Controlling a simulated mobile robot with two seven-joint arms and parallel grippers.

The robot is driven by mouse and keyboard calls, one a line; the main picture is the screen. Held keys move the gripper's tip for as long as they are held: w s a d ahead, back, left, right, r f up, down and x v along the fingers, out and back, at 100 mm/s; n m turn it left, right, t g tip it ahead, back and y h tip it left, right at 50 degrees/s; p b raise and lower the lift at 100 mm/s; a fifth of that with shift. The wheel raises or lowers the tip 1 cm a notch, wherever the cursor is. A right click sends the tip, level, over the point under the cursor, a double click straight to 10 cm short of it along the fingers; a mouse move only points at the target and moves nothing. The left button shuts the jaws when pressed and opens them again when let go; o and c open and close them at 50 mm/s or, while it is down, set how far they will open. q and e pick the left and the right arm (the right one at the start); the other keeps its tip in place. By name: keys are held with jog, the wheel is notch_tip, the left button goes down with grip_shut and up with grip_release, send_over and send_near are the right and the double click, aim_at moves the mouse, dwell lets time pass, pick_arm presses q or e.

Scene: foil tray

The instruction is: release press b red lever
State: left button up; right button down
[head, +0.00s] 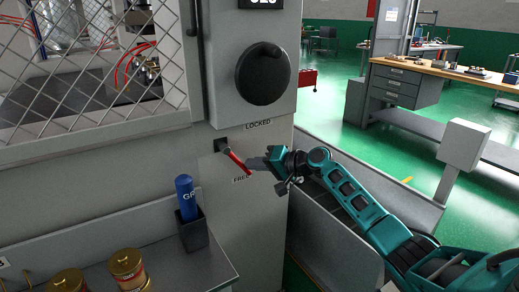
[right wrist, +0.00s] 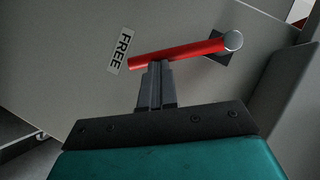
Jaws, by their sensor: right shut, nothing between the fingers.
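The red lever (head: 236,160) sticks out from a dark square mount on the grey press front. It slants down to the right, its free end close to the FREE label (head: 241,179) and away from the LOCKED label (head: 258,125) above. In the right wrist view the red lever (right wrist: 180,53) runs from a grey round hub to beside the FREE label (right wrist: 120,50). My right gripper (head: 254,163) is shut and empty, beside the lever's outer part. Its fingertips (right wrist: 157,66) meet the lever's edge in the wrist view; contact looks likely but is unsure. My left gripper is not in view.
A black round knob (head: 263,73) sits above the lever. A blue bottle (head: 187,197) stands in a dark holder at the left, near brass cylinders (head: 127,268) on a grey shelf. A wire-mesh guard (head: 95,65) is at upper left. A grey panel (head: 320,240) stands right of the press.

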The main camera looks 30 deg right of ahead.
jog(key=a+f+m+y+b, duration=0.1)
jog(key=f+m+b, duration=0.1)
jog(key=b, duration=0.1)
jog(key=shift+a+f+t+y, duration=0.15)
jog(key=shift+a+t+y, duration=0.25)
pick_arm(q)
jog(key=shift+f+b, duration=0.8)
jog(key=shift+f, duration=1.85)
pick_arm(e)
jog(key=shift+a+f+m+t+y, duration=0.2)
jog(key=shift+a+m+t+y, duration=0.15)
jog(key=shift+a+m, duration=0.3)
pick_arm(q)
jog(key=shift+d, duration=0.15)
pick_arm(e)
jog(key=shift+d, duration=0.1)
